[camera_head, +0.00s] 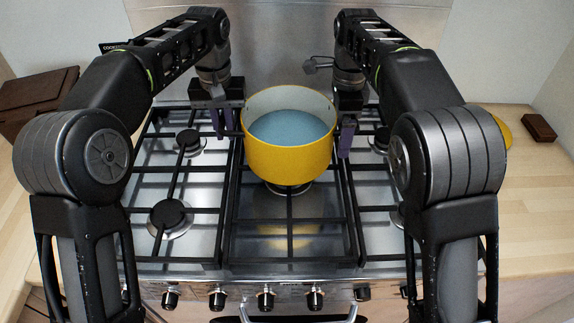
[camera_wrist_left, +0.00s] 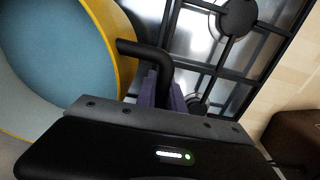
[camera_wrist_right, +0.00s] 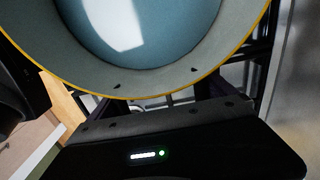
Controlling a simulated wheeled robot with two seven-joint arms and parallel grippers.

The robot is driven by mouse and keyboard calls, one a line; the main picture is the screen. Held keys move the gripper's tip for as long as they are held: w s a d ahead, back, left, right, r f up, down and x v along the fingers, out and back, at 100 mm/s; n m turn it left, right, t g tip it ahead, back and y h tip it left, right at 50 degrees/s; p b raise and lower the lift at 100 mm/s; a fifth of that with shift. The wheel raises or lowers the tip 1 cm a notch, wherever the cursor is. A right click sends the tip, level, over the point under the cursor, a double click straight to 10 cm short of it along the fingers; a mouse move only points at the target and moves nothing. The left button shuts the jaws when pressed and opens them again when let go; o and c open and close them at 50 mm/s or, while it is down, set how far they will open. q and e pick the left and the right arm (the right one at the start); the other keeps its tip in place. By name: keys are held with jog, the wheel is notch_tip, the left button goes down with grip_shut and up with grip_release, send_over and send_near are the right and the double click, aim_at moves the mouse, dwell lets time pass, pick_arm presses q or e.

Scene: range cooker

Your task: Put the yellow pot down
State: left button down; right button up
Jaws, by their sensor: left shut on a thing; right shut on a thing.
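The yellow pot (camera_head: 288,160) is upright over the middle of the range cooker, with bluish liquid inside. A burner shows just below it; I cannot tell whether its base touches the grate. My left gripper (camera_head: 226,122) is at the pot's left side, shut on its black handle, which shows in the left wrist view (camera_wrist_left: 150,52). My right gripper (camera_head: 346,138) is at the pot's right side and shut on it; the right handle is mostly hidden. The right wrist view shows the pot's rim and wall (camera_wrist_right: 140,85) close to the jaws.
The cooker's black grates (camera_head: 290,222) and burners spread around the pot. Knobs (camera_head: 266,300) line the front edge. A brown box (camera_head: 35,100) stands on the left counter. A small brown block (camera_head: 538,127) and a partly hidden yellow thing (camera_head: 504,131) are on the right counter.

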pick_arm(q)
jog(key=shift+r, duration=0.25)
pick_arm(e)
jog(key=shift+r, duration=0.25)
pick_arm(q)
jog(key=shift+r+p, duration=0.35)
jog(key=shift+p, duration=0.1)
pick_arm(e)
jog(key=shift+r, duration=0.3)
pick_arm(q)
jog(key=shift+f+b, duration=0.3)
jog(key=shift+f, duration=0.05)
pick_arm(e)
jog(key=shift+f, duration=0.3)
